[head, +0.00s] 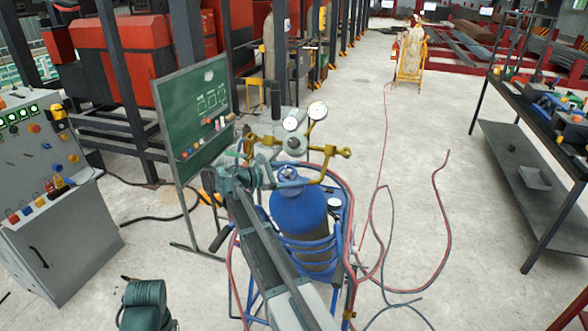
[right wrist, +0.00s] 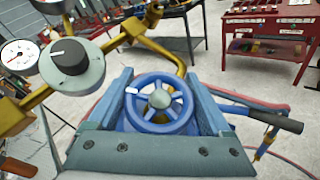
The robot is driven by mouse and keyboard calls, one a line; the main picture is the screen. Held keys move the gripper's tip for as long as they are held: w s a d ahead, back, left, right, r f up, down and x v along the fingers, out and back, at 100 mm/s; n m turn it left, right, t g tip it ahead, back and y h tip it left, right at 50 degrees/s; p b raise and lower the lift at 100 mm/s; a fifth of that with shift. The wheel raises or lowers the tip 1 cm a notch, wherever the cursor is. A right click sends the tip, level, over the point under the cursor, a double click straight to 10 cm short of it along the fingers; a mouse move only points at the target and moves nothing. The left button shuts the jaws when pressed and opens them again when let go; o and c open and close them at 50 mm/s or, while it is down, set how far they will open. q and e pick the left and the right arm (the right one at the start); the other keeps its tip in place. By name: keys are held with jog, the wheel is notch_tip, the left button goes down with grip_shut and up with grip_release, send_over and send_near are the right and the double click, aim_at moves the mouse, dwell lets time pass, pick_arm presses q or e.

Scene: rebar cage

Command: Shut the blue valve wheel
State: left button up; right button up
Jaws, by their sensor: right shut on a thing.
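The blue valve wheel (right wrist: 160,86) has spokes and a grey hub. In the right wrist view it sits between the two jaws of my right gripper (right wrist: 160,100), which are shut on its rim from both sides. In the head view the wheel (head: 289,173) is on top of the blue gas cylinder (head: 298,212), and my right gripper (head: 272,178) reaches it from the left.
Brass regulator pipes and gauges (head: 317,110) stand close beside the wheel. The cylinder is on a blue cart (head: 333,240) with red and dark hoses. A control cabinet (head: 60,220) and green board (head: 195,115) stand left, a workbench (head: 540,120) right.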

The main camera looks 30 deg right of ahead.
jog(key=m+g+y+p, duration=0.1)
jog(key=m+g, duration=0.1)
jog(key=m+g+y+p, duration=0.1)
jog(key=m, duration=0.1)
jog(key=shift+s+a+g, duration=0.1)
jog(key=shift+s+g, duration=0.1)
jog(key=shift+g, duration=0.2)
pick_arm(q)
jog(key=shift+r+p, duration=0.35)
jog(key=shift+r, duration=1.2)
pick_arm(e)
jog(key=shift+s+f+m+g+y, duration=0.2)
jog(key=shift+m+g+y, duration=0.2)
jog(key=shift+m+y, duration=0.25)
jog(key=shift+a, duration=0.1)
jog(key=o, duration=1.2)
jog(key=shift+c, duration=0.2)
pick_arm(q)
jog(key=shift+r, duration=0.1)
